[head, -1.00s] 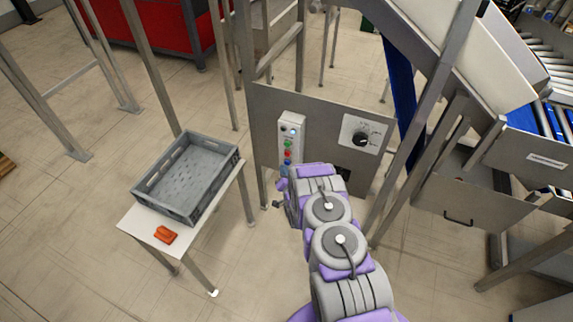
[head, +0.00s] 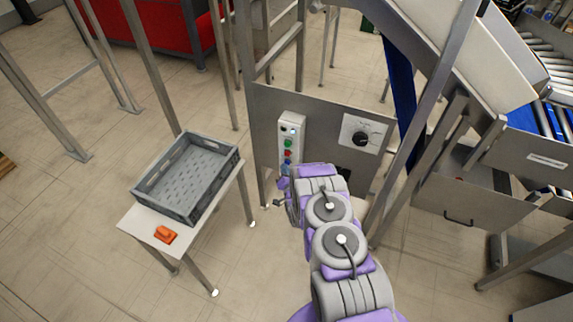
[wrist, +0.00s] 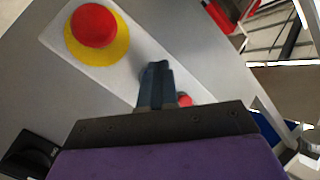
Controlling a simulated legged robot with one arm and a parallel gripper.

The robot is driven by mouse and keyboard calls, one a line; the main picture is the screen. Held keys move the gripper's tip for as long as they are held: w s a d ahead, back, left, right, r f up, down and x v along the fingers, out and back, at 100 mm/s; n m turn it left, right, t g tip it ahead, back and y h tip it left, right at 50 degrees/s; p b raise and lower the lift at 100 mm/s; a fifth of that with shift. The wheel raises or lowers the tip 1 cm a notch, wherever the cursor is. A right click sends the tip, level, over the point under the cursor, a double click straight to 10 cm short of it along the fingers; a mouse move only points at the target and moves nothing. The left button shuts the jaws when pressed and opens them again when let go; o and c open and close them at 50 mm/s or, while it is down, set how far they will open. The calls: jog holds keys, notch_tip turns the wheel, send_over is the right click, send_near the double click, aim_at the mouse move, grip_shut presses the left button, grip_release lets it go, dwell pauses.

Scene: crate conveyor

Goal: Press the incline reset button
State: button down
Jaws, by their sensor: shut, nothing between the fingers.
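A pale control box (head: 291,143) is mounted on the grey panel in the head view. I cannot read which is the incline reset. In the wrist view, my gripper (wrist: 157,68) is shut and empty, with its dark fingertips in front of the pale box face (wrist: 125,62). A small red button (wrist: 185,100) shows partly behind the fingers. I cannot tell whether the fingertips touch the box.
A large red mushroom button on a yellow base (wrist: 97,32) is at the wrist view's upper left. A black dial (head: 361,139) sits right of the box. A grey crate (head: 165,205) and an orange item (head: 165,235) are on a small table. Metal posts stand around.

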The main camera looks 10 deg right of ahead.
jog(key=shift+w+d, duration=0.1)
dwell(0.5)
jog(key=shift+s+a, duration=0.5)
jog(key=shift+s, duration=0.2)
jog(key=shift+s+a, duration=0.1)
jog(key=s+a, duration=0.1)
jog(key=s, duration=0.1)
jog(key=s+a+p, duration=0.1)
jog(key=shift+s+a, duration=0.4)
dwell(0.6)
